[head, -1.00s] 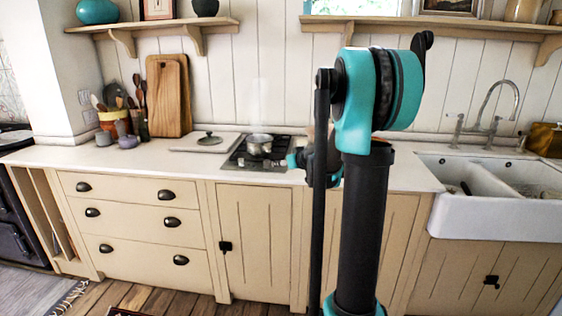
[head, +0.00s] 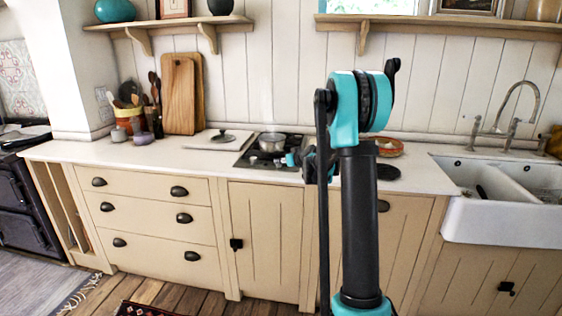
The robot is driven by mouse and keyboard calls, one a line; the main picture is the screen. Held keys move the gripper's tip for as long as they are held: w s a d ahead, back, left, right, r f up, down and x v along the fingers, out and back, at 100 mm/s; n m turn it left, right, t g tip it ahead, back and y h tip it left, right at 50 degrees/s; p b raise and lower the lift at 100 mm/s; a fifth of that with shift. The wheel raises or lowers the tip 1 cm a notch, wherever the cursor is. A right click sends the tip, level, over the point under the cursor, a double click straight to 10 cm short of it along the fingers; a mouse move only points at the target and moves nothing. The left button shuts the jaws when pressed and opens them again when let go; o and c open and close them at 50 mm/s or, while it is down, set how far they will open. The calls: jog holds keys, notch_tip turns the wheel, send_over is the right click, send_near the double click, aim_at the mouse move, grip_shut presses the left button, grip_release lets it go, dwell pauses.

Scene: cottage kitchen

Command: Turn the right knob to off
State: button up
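The hob (head: 246,158) is set in the worktop left of my arm. A metal pot (head: 271,142) stands on it, with faint steam above. The hob's knobs are too small to make out, and its right end is partly hidden by my arm, so I cannot tell how the right knob is set. My gripper (head: 293,159) is at the hob's front right in the picture, small and partly hidden behind my arm. I cannot tell whether its fingers are open or touch anything.
A pot lid (head: 223,137) lies on a pale board left of the hob. Cutting boards (head: 182,95) and a utensil pot (head: 128,118) stand farther left. A basket (head: 390,147) and a dark round mat (head: 387,172) lie right of my arm. The sink (head: 500,218) is at right.

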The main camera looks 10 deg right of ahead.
aim_at(277, 167)
jog(key=shift+x, duration=1.9)
grip_shut()
jog(key=shift+a+m+h, duration=0.2)
jog(key=shift+m+h, duration=0.5)
jog(key=shift+h, duration=0.1)
jog(key=shift+a+m+t+h, duration=0.15)
jog(key=shift+m+t+h, duration=0.05)
jog(key=shift+m+h, duration=0.75)
jog(key=shift+a+m+t+h, duration=0.2)
jog(key=shift+m+h, duration=0.55)
jog(key=shift+h, duration=0.4)
jog(key=shift+a+m+g+h, duration=0.1)
jog(key=shift+m+g+h, duration=0.3)
jog(key=shift+m+h, duration=0.75)
jog(key=shift+a+m+g+h, duration=0.15)
jog(key=shift+m+g+h, duration=0.25)
jog(key=shift+m+h, duration=0.7)
jog(key=shift+w+m+g+h, duration=0.1)
jog(key=shift+m+g+h, duration=0.4)
jog(key=shift+m+h, duration=0.3)
jog(key=shift+h, duration=0.25)
